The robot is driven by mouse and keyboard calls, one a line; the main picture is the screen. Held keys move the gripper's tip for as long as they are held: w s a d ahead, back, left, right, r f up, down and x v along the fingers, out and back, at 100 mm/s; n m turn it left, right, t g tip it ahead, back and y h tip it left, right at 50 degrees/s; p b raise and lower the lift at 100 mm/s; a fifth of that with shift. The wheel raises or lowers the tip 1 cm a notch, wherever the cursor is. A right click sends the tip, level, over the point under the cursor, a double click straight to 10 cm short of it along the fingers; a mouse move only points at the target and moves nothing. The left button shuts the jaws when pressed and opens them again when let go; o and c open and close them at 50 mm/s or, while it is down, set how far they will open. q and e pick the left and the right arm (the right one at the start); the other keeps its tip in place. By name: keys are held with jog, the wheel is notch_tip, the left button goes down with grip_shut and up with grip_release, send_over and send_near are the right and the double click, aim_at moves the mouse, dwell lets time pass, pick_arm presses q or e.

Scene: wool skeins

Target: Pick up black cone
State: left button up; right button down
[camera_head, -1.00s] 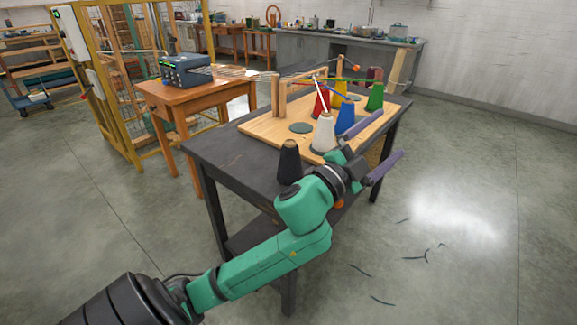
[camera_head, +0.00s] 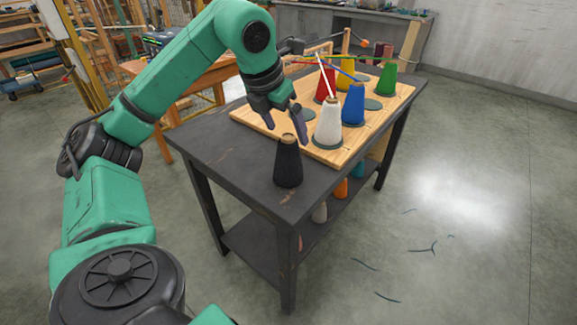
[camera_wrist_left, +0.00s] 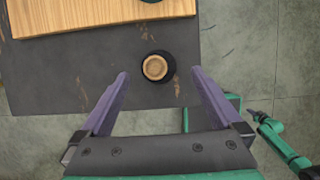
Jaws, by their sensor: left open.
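The black cone (camera_head: 288,163) stands upright on the dark table (camera_head: 215,150), near its front corner. In the left wrist view the cone (camera_wrist_left: 157,67) is seen from above, with its round tan top. My left gripper (camera_head: 287,142) is open and empty, with its two purple fingers pointing down just above and behind the cone. In the left wrist view the cone lies beyond the fingertips (camera_wrist_left: 158,82), roughly midway between them sideways, and not held.
A wooden board (camera_head: 262,120) behind the cone carries a white cone (camera_head: 328,122), a blue cone (camera_head: 353,105), a red cone (camera_head: 325,86) and a green cone (camera_head: 386,79). Strands run from the cones. More cones stand on the lower shelf (camera_head: 262,240).

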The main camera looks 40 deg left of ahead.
aim_at(287, 137)
pick_arm(q)
jog(key=x, duration=0.5)
jog(key=shift+w+a+f+b, duration=0.15)
jog(key=shift+a+f+b, duration=0.15)
jog(key=shift+f, duration=0.1)
jog(key=shift+x, duration=1.1)
jog(key=shift+w+r, duration=0.1)
jog(key=shift+r, duration=0.1)
grip_shut()
pick_arm(e)
jog(key=shift+w+a+f, duration=0.1)
jog(key=shift+w+f, duration=0.15)
jog(key=shift+w, duration=0.55)
